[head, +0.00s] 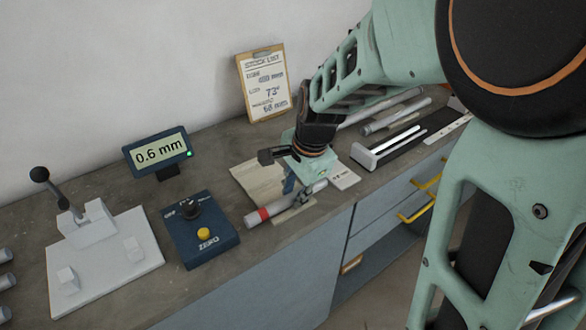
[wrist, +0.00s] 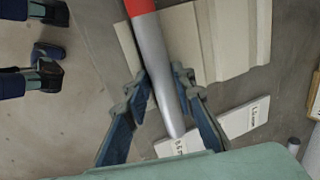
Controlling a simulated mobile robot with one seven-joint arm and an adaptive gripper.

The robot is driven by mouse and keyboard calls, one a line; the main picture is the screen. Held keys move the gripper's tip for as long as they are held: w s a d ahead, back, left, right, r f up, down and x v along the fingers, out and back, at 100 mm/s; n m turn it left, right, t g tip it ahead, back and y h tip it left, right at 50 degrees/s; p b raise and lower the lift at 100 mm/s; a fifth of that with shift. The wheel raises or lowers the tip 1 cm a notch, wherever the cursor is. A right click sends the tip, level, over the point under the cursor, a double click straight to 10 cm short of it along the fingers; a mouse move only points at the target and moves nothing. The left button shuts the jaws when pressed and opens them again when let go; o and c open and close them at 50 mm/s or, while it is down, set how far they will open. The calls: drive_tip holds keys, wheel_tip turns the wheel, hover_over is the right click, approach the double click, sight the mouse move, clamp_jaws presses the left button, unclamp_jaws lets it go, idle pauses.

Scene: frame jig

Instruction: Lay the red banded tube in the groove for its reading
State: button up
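The red banded tube is grey with a red band near one end, and it shows in the head view (head: 282,206) and the wrist view (wrist: 152,52). My gripper (head: 305,184) has its two fingers on either side of the tube, and they appear shut on its grey part (wrist: 163,84). The red end points to the lower left in the head view. The beige grooved block (head: 256,178) lies under and behind the tube. In the wrist view the block's long steps (wrist: 225,40) run beside the tube, slightly angled to it. I cannot tell whether the tube touches the block.
A white label strip (wrist: 220,127) lies by the block. A blue box with a ZERO button (head: 202,230) and a white clamp jig (head: 105,260) stand left. A dark tray (head: 388,147) and grey rods (head: 395,116) lie right. A clipboard (head: 263,84) leans behind.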

drive_tip(key=o, duration=0.3)
drive_tip(key=shift+f, duration=0.15)
drive_tip(key=v, duration=0.7)
drive_tip(key=shift+r, duration=0.25)
drive_tip(key=shift+s, duration=0.15)
